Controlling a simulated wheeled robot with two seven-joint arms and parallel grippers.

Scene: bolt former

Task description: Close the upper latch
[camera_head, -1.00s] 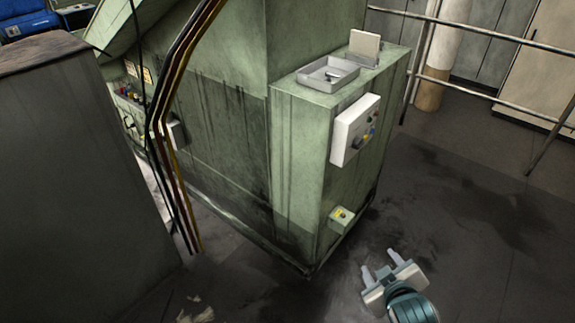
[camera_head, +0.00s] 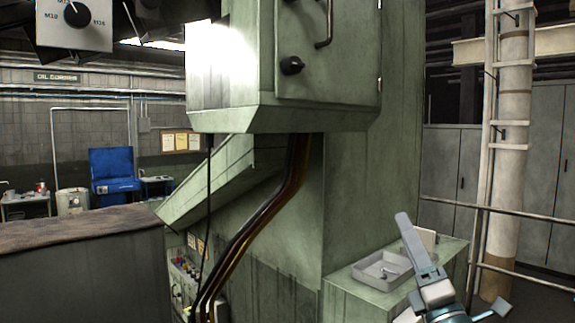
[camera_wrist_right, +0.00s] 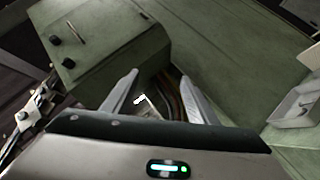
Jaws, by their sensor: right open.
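A green cabinet (camera_head: 235,85) hangs on the machine at the top of the head view, its door facing right. One black latch knob (camera_head: 291,65) shows low on the door, left of the bar handle (camera_head: 323,22). The door's upper part is cut off by the frame. In the right wrist view, two black knobs show on the cabinet, a farther one (camera_wrist_right: 54,40) and a nearer one (camera_wrist_right: 69,63). My right gripper (camera_head: 415,240) is raised at the lower right, below and right of the cabinet, apart from it. In its wrist view, its fingers (camera_wrist_right: 158,85) are spread and empty.
A metal tray (camera_head: 383,270) sits on the green ledge near my right gripper. Dark cables (camera_head: 265,215) hang under the cabinet. A selector-dial panel (camera_head: 75,22) is at top left. A railing (camera_head: 505,212) and pillar (camera_head: 505,150) stand at right.

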